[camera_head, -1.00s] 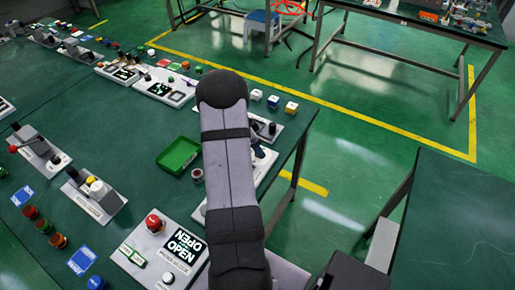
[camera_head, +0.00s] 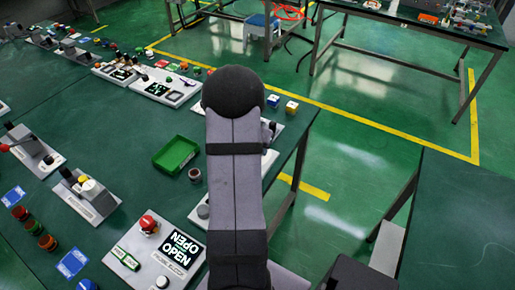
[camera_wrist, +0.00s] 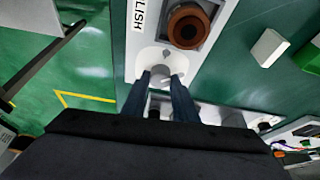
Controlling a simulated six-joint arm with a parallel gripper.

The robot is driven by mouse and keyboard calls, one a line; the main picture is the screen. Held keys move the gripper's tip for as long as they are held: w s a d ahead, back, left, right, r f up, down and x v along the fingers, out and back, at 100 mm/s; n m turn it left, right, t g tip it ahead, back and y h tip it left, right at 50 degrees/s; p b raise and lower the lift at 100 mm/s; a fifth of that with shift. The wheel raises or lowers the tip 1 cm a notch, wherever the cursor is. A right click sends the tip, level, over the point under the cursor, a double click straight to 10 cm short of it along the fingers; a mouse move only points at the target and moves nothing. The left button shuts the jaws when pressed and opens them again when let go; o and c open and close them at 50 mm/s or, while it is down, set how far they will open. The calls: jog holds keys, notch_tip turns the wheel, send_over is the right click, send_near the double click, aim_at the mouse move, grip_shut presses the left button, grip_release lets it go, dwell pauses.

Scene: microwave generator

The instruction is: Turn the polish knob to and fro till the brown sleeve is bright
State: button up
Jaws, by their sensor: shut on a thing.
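In the wrist view the two dark fingers of my gripper (camera_wrist: 162,78) are closed around the polish knob (camera_wrist: 165,58). The knob sits on a round white base on a pale panel, and the letters "LISH" show beside it. The brown sleeve (camera_wrist: 188,24) sits in a grey holder on the same panel, just beyond the knob, apart from my fingers. It looks dull reddish brown with a dark hole. In the head view my arm hides my gripper, the knob and most of that panel.
In the head view a green tray (camera_head: 176,155) and a small brown cup-like piece (camera_head: 194,174) lie left of my arm. A panel marked OPEN (camera_head: 180,246) with a red button (camera_head: 148,223) stands nearer. A pale block (camera_wrist: 269,47) lies right of the sleeve's panel.

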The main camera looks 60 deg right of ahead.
jog(key=shift+r+n+t+p, duration=0.15)
jog(key=shift+n+t+p, duration=0.25)
jog(key=shift+n+p, duration=0.75)
jog(key=shift+p, duration=0.4)
jog(key=shift+n+p, duration=0.35)
jog(key=shift+p, duration=0.75)
jog(key=p, duration=0.3)
jog(key=shift+r+n+t, duration=0.2)
jog(key=shift+n+t, duration=0.1)
jog(key=p, duration=0.4)
jog(key=shift+d+r+n+p, duration=0.2)
jog(key=shift+n+p, duration=0.1)
jog(key=shift+n, duration=0.1)
jog(key=p, duration=0.3)
jog(key=shift+d+p, duration=0.1)
jog(key=shift+p, duration=0.3)
jog(key=shift+f+n+t+p, duration=0.3)
jog(key=shift+n+p, duration=0.1)
jog(key=shift+p, duration=0.5)
jog(key=shift+f, duration=0.1)
